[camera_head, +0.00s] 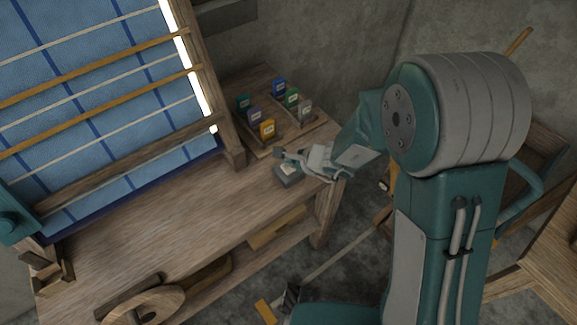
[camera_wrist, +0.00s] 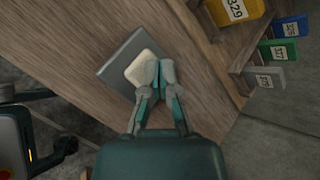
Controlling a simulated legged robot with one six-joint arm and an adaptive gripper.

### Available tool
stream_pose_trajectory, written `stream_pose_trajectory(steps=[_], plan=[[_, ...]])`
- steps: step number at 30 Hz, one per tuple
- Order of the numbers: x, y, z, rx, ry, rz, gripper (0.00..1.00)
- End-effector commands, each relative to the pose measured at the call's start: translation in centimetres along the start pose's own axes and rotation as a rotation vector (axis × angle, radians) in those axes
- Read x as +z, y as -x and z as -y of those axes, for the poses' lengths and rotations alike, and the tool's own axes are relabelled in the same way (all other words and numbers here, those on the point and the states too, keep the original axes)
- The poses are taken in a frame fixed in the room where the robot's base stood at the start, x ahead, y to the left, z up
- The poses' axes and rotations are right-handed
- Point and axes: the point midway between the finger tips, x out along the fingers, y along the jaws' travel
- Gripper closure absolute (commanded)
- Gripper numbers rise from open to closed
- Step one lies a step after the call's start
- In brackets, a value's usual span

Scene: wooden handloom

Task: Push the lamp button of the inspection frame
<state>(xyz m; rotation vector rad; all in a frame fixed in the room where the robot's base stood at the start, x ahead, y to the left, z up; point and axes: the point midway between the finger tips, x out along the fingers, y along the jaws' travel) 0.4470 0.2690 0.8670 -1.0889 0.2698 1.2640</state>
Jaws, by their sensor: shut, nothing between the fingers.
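The lamp button is a cream rounded square (camera_wrist: 143,68) on a dark grey box (camera_wrist: 118,66) lying on the wooden table. In the head view the box (camera_head: 287,175) sits near the table's right end. My gripper (camera_wrist: 161,72) is shut and empty. Its fingertips overlap the button's right edge in the wrist view; I cannot tell whether they touch it. In the head view my gripper (camera_head: 284,156) is just above the box and partly covers it. The inspection frame (camera_head: 222,105) stands at the left with blue cloth (camera_head: 100,75). A white strip (camera_head: 202,100) glows along its right side.
A wooden rack (camera_head: 262,152) with several coloured, labelled blocks stands behind the box, close to my gripper. A yellow block (camera_wrist: 227,10) shows in the wrist view. The table top (camera_head: 170,225) left of the box is clear.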

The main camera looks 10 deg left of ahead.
Motion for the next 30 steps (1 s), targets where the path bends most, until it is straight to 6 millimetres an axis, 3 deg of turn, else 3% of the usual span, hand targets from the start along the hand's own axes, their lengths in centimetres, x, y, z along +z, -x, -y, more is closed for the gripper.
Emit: stream_pose_trajectory(steps=[16,30], plan=[[0.7,1.0,0.7,-0.001,0.001,0.001,1.0],[2.8,3.8,2.8,-0.002,0.002,0.002,1.0]])
